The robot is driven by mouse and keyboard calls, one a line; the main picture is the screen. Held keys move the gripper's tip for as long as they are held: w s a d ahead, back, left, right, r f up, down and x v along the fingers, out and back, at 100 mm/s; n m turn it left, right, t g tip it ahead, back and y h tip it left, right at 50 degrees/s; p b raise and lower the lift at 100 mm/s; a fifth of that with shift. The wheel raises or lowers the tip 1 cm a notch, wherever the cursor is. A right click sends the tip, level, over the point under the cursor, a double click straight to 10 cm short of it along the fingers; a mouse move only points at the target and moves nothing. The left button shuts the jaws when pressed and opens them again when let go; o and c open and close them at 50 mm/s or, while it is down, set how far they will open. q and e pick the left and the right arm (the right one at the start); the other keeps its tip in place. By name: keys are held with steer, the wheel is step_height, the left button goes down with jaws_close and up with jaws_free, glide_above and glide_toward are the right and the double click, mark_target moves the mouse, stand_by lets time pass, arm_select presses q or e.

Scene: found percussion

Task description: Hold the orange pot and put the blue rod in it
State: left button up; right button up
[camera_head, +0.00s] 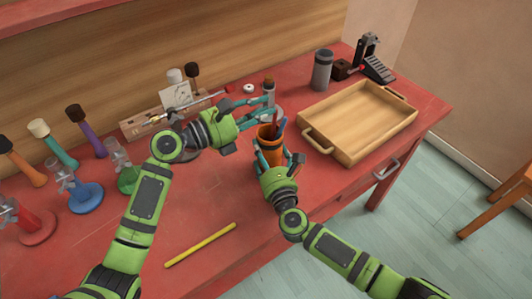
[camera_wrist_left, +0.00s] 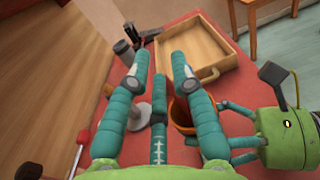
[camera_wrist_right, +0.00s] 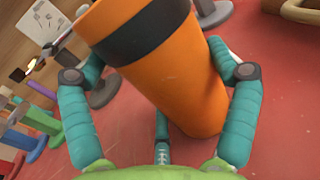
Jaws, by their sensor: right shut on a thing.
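The orange pot (camera_head: 268,132) stands near the middle of the table. My right gripper (camera_head: 278,156) is shut around its sides; in the right wrist view the pot (camera_wrist_right: 165,65), with a dark band, sits between the fingers. My left gripper (camera_head: 266,107) is just behind and above the pot. Its fingers are spread and empty in the left wrist view (camera_wrist_left: 158,85), with the pot's rim (camera_wrist_left: 181,113) by one finger.
A wooden tray (camera_head: 345,151) lies right of the pot. A yellow rod (camera_head: 200,245) lies at the front. A grey cylinder (camera_head: 321,70) and a black stand (camera_head: 373,60) are at the back. Several mallets and coloured stands fill the left side. The front middle is mostly clear.

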arm_select(q)
steer(key=o, duration=0.6)
steer(key=v, duration=1.2)
arm_select(e)
steer(key=o, duration=1.1)
steer(key=shift+c, duration=0.2)
